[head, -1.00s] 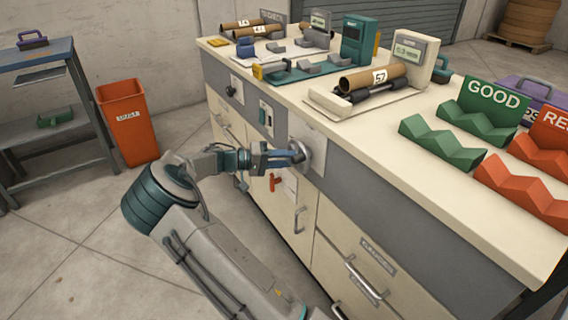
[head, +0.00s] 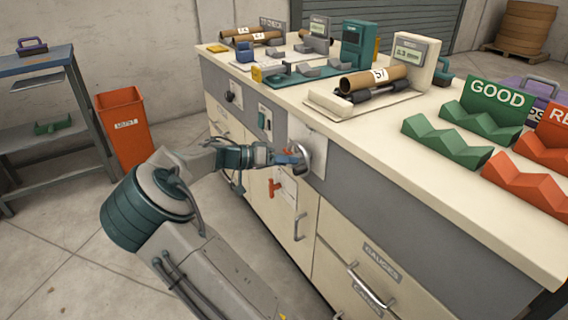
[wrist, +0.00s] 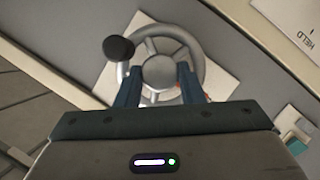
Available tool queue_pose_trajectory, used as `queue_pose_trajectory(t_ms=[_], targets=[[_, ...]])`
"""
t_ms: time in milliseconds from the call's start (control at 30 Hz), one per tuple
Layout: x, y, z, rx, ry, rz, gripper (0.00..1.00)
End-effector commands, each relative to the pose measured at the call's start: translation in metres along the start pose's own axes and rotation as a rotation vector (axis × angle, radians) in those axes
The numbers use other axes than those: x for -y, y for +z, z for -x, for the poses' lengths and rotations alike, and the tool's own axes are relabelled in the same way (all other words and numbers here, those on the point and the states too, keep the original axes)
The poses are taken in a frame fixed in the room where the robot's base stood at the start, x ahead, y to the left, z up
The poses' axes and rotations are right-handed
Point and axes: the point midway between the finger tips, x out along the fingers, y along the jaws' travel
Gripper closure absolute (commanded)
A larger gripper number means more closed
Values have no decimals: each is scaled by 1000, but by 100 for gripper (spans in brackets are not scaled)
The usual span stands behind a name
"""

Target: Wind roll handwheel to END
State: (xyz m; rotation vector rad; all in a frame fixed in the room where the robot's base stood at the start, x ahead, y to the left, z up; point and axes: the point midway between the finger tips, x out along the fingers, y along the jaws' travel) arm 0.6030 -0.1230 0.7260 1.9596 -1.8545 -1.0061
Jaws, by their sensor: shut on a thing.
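The roll handwheel (head: 304,155) is a grey metal wheel on a pale square plate on the grey front panel of the bench. The wrist view shows its rim, spokes and round hub (wrist: 158,71), with a black knob (wrist: 118,49) at the upper left. My gripper (wrist: 159,80) is shut on the handwheel, its two blue fingers on either side of the hub and lower rim. The exact contact is partly hidden by the gripper body. In the head view my gripper (head: 290,157) covers the wheel's left part. An END mark cannot be made out.
A red handle (head: 274,186) sits below and left of the wheel. Drawer handles (head: 299,227) stick out below. A tube on a cradle (head: 374,79) and green GOOD racks (head: 445,140) stand on the bench top. An orange bin (head: 123,127) stands on the left floor.

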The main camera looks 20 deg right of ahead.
Motion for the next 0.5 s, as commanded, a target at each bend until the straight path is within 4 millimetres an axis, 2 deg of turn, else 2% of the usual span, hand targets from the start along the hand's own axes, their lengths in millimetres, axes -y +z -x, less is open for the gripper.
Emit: queue_pose_trajectory(t_ms=[367,400,467,500], targets=[[0,1,0,2,-1,-4,88],[0,1,0,2,-1,-4,63],[0,1,0,1,-1,-4,46],[0,1,0,1,-1,-4,44]])
